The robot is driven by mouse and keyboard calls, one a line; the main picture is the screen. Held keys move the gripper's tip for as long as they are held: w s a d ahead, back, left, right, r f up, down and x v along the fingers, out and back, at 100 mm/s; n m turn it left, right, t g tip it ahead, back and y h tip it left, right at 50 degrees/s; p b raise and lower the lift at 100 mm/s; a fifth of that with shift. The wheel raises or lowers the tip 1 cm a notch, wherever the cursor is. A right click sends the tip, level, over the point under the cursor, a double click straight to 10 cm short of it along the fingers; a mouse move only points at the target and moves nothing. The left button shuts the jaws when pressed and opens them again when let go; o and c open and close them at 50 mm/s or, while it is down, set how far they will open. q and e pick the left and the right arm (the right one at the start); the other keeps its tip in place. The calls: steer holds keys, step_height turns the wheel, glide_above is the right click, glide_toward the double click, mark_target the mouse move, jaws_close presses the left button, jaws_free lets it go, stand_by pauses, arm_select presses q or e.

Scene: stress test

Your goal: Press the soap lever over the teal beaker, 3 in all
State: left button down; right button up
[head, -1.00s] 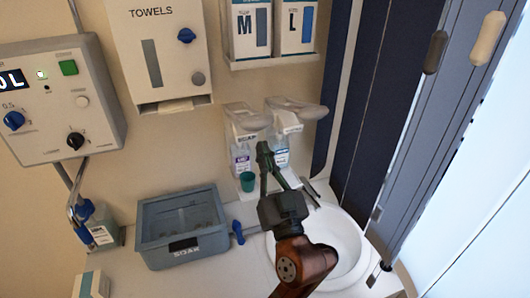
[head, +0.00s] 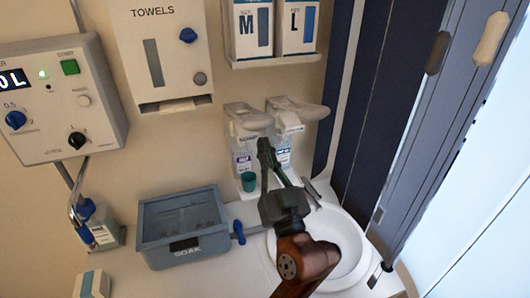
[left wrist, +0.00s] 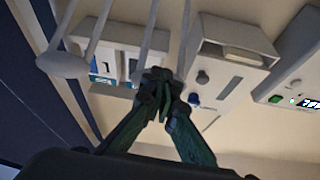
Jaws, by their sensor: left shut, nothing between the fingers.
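Two wall dispensers with wide pale levers hang side by side above the sink: the left dispenser lever (head: 250,120) and the right dispenser lever (head: 302,110). Their bottle labels are too small to read. The teal beaker (head: 248,181) stands upright below the left dispenser. My left gripper (head: 264,143) is shut and empty, its dark green tips in front of the gap between the two bottles, below lever height and above and right of the beaker. The left wrist view shows the closed tips (left wrist: 157,75) with pale lever parts (left wrist: 62,65) beyond. My right gripper is out of view.
A blue-grey soak tray (head: 150,235) sits on the counter at left. The round white sink (head: 350,235) lies under my arm. A towel dispenser (head: 170,25) and a control box (head: 50,130) are on the wall. Dark panels and a grey frame (head: 425,120) close the right side.

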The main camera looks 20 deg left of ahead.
arm_select(q)
step_height(320, 180, up, 9)
stand_by(0.3)
steer(key=shift+d, duration=0.1)
stand_by(0.4)
steer(key=s+d+f+n+g, duration=0.1)
steer(key=s+d+f+n, duration=0.15)
steer(key=s+d, duration=0.3)
step_height(320, 180, up, 4)
steer(key=p, duration=0.2)
glide_above(267, 118)
steer(key=s, duration=0.4)
steer(key=shift+w+d+f+n+g+y+b, duration=0.1)
steer(key=shift+f+b, duration=0.05)
steer(key=shift+f, duration=0.5)
steer(key=shift+w+a+f+n+g+y+b, duration=0.1)
steer(key=shift+f+n+b, duration=0.1)
steer(key=shift+f, duration=0.45)
steer(key=shift+w+d+f+n+g+y+b, duration=0.1)
steer(key=shift+f+b, duration=0.05)
steer(key=shift+f, duration=0.5)
